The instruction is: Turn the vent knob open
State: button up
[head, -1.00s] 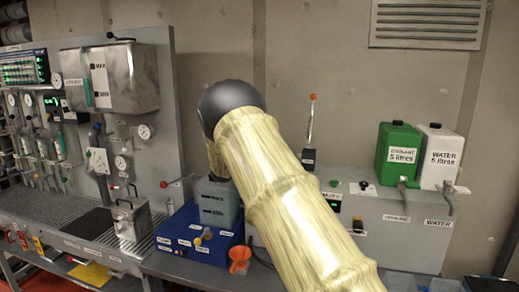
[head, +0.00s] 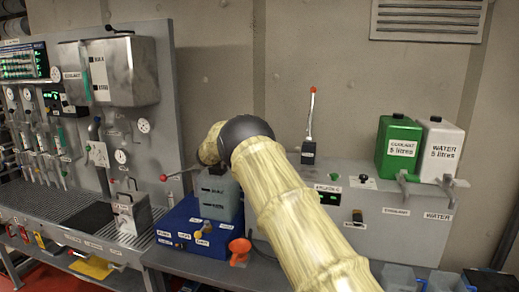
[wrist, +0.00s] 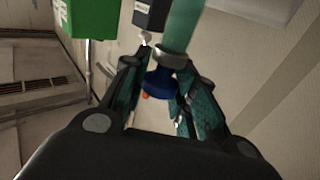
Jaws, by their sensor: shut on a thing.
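A blue knob (wrist: 157,84) sits at the end of a teal tube with a grey collar (wrist: 174,58) in the wrist view. My gripper (wrist: 161,71) has its two dark teal fingers on either side of the knob and is shut on it. No label on this knob is readable, so I cannot confirm that it is the vent knob. In the head view my pale arm hides the gripper and the knob. A blue box (head: 181,219) with small labels and a yellow knob (head: 198,234) stands below the arm, with a grey tank (head: 219,196) on top.
An orange funnel (head: 240,250) is at the blue box's right. A red-tipped lever (head: 311,115) stands behind the arm. A green coolant container (head: 399,148) and a white water container (head: 441,151) stand at right. A steel tank (head: 122,70) hangs on the left panel.

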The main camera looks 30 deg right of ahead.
jog(key=shift+r, duration=0.45)
jog(key=o, duration=1.1)
jog(key=shift+w+f, duration=0.1)
jog(key=shift+w, duration=0.1)
jog(key=shift+c, duration=0.2)
jog(key=shift+s+a, duration=0.1)
jog(key=shift+s, duration=0.1)
jog(key=shift+w+a+f, duration=0.1)
jog(key=shift+a+f, duration=0.05)
jog(key=shift+f, duration=0.1)
jog(key=shift+a, duration=0.35)
jog(key=a, duration=1.1)
jog(key=shift+w+r, duration=0.2)
jog(key=shift+w, duration=0.25)
